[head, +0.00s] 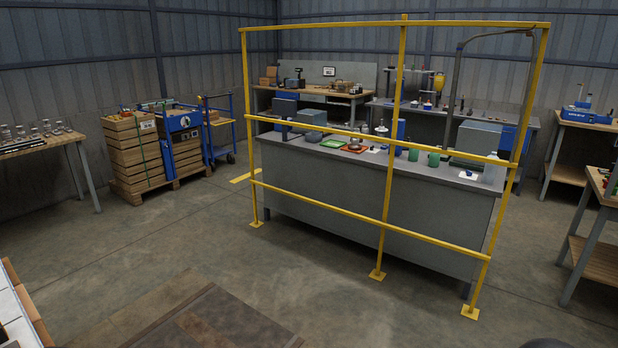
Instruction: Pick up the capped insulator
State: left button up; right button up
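No capped insulator can be picked out for certain from here. Several small pale, stacked-looking pieces (33,131) stand in a row on the wooden table (45,145) at the far left; they may be insulators, but caps are too small to tell. A small pale, stacked-looking piece (381,129) also stands on the grey counter (375,205) behind the railing. Neither of my grippers is in view.
A yellow railing (387,150) stands in front of the grey counter. Green cups (433,159) and a pale bottle (489,169) stand on it. Stacked wooden crates (133,155) and a blue cart (219,130) stand at back left. Concrete floor (330,290) is open in front.

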aim_at(354, 145)
jog(key=z, duration=0.1)
jog(key=i, duration=4.4)
jog(key=z, duration=0.15)
